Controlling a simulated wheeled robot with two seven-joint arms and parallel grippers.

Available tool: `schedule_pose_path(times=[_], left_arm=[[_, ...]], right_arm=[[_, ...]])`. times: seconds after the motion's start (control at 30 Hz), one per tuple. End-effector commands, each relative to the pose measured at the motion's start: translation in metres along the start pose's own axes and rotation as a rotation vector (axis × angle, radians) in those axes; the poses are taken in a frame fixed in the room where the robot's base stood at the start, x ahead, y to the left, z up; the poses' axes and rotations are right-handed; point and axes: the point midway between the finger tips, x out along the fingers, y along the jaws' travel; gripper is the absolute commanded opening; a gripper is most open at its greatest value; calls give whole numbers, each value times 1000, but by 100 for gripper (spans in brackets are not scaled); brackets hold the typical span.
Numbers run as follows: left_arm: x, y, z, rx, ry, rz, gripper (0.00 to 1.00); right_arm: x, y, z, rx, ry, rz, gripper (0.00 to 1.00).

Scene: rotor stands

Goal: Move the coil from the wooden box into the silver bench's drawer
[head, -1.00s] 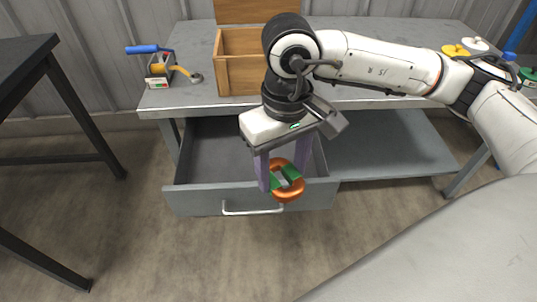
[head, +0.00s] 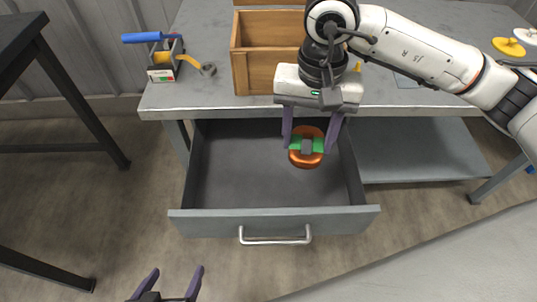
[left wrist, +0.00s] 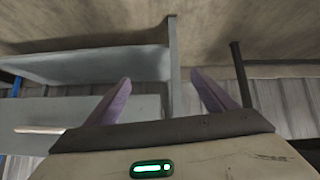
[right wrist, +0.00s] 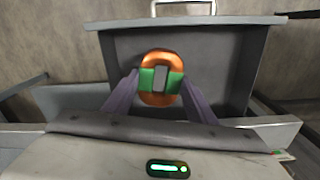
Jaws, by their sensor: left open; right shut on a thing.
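The coil (head: 307,161) is a copper-orange ring with green bands and a grey middle. My right gripper (head: 309,146) is shut on the coil and holds it over the back right part of the open drawer. The right wrist view also shows the coil (right wrist: 155,96) between the purple fingers, with the drawer floor behind it. The grey drawer (head: 275,222) is pulled out of the silver bench (head: 210,98) and looks empty. The wooden box (head: 241,75) stands open on the bench top; its inside is partly hidden. My left gripper (head: 168,292) is open and empty, low in front of the drawer.
A small tool holder (head: 163,66) with a blue-handled tool and a yellow tape-like item stands at the bench's left end. Yellow (head: 508,46) and white discs sit at the far right. A dark table (head: 40,60) stands at left.

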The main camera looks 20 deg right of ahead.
Motion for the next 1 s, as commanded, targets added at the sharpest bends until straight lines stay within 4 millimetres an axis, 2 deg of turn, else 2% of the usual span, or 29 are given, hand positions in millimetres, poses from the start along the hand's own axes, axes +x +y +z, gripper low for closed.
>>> schedule_pose_path(times=[0.03,0.1,0.3,0.43,0.63,0.9,1.0], left_arm=[[10,-1,14,-6,-2,3,78],[14,0,22,-12,-2,6,78],[23,0,35,-20,7,14,78],[27,0,37,-24,15,17,78],[28,0,41,-30,16,20,78],[31,0,40,-37,30,22,78],[30,0,37,-39,38,23,78]], right_arm=[[22,-12,-6,141,-6,-1,18],[40,-26,-15,359,-7,0,18],[86,-56,-32,924,-6,1,18],[107,-67,-36,1180,-3,1,18],[124,-74,-38,1365,-1,1,18],[172,-73,-38,1383,-1,3,18],[181,-74,-39,1381,0,-1,18]])
